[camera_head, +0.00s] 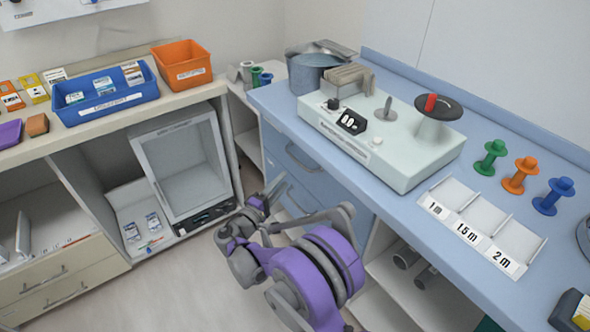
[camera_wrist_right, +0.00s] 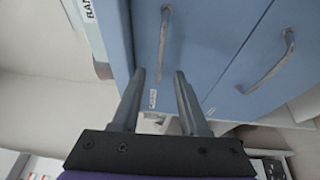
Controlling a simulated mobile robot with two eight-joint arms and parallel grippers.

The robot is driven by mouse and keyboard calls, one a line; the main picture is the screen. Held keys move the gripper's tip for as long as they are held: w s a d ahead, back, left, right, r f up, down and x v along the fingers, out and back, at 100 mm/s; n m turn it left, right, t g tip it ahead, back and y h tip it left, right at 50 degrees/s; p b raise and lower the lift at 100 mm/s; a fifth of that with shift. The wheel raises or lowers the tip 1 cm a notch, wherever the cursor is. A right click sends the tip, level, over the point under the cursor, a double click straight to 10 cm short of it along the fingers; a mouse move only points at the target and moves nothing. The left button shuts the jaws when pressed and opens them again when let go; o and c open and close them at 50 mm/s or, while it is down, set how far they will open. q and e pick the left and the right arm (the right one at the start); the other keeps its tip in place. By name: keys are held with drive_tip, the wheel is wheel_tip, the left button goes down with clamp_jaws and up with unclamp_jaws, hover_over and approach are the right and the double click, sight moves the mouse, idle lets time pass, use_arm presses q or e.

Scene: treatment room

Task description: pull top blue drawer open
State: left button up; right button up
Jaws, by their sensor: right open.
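The blue drawer unit stands under the blue counter. In the head view its top drawer (camera_head: 284,147) looks closed, with a grey bar handle (camera_head: 300,157). My right gripper (camera_head: 251,205) is in front of the unit, low and left of that handle. In the right wrist view, turned sideways, the top drawer front (camera_wrist_right: 196,30) has its handle (camera_wrist_right: 164,42) just ahead of my open fingers (camera_wrist_right: 160,75). The handle's near end shows between the fingertips; I cannot tell whether they reach around it. The lower drawer's handle (camera_wrist_right: 268,68) is to the right. My left gripper is not in view.
A white-green machine (camera_head: 375,140) and a metal pot (camera_head: 312,72) stand on the counter (camera_head: 400,205). Colored spools (camera_head: 520,175) stand at right. A glass-front cabinet (camera_head: 185,165) is left of my gripper. Open floor lies in front at left.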

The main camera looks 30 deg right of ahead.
sight(297, 160)
drive_tip(key=shift+h, duration=0.3)
drive_tip(key=x, duration=0.7)
drive_tip(key=w+b+x, duration=0.1)
drive_tip(key=x, duration=0.2)
drive_tip(key=shift+w+d+f, duration=0.1)
drive_tip(key=shift+f, duration=0.2)
clamp_jaws()
idle(0.8)
